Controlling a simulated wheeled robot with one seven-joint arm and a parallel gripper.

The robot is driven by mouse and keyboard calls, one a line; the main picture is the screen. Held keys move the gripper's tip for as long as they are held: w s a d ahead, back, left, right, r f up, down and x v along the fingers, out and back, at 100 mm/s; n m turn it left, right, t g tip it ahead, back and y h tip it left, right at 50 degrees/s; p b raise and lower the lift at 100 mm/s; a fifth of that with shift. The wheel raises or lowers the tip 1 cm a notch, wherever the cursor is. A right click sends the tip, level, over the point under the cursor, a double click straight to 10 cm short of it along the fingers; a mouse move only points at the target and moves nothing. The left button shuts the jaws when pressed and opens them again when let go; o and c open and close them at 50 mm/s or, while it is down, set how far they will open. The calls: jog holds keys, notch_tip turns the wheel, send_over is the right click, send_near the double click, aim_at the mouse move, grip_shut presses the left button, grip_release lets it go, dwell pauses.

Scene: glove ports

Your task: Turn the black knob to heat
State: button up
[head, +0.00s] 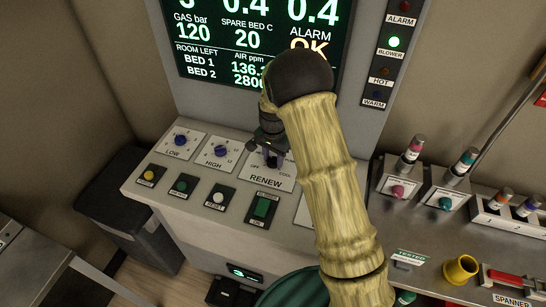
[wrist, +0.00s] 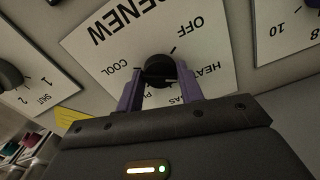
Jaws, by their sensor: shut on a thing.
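The black knob (wrist: 160,72) sits on the white RENEW plate (wrist: 95,62) and shows between my fingers in the wrist view. The plate appears upside down there, with OFF, COOL and HEAT around the knob; lettering near the fingers is partly hidden. A short dark mark lies at the knob's edge on the OFF side; I cannot tell whether it is the pointer or a printed tick. My gripper (wrist: 162,90) is shut on the knob, with a purple finger on each side. In the head view my gripper (head: 272,158) covers the knob on the RENEW plate (head: 265,183).
Blue LOW (head: 180,140) and HIGH (head: 220,151) knobs stand left of the RENEW plate. A display (head: 225,50) rises behind. Holders with coloured knobs (head: 397,191) stand to the right.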

aim_at(273, 159)
jog(key=o, duration=1)
notch_tip(273, 159, up, 18)
jog(key=b, duration=0.2)
jog(key=shift+f+b, duration=0.25)
jog(key=shift+b, duration=0.05)
jog(key=s+d+f+n+t, duration=0.1)
jog(key=s+d+f+n, duration=0.1)
jog(key=s, duration=0.5)
jog(key=s+d+f+n, duration=0.2)
jog(key=s+d, duration=0.3)
jog(key=s, duration=0.3)
jog(key=s+d+f+n+t, duration=0.1)
jog(key=s+d+f+n, duration=0.1)
jog(key=s, duration=0.5)
jog(key=shift+s+d+f+n+t, duration=0.15)
jog(key=shift+s+d+n+t, duration=0.2)
jog(key=shift+d+n, duration=0.55)
